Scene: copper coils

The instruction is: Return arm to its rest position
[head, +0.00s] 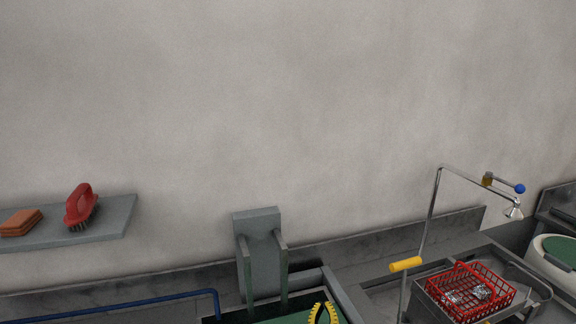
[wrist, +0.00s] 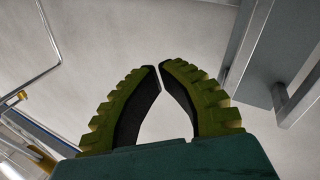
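My gripper (wrist: 160,67) points up toward the pale wall in the wrist view. Its two ribbed yellow-green fingers with black inner pads lean together. The tips almost meet with a thin gap, and nothing is held between them. In the head view only the yellow toothed top of my gripper (head: 323,306) shows at the bottom edge, in front of the grey bracket.
A grey wall bracket (head: 262,255) stands close behind my gripper. A shelf (head: 112,222) at left holds a red brush (head: 81,207) and orange pads (head: 20,222). At right are a shower pipe (head: 432,205) with yellow handle and a red basket (head: 470,292).

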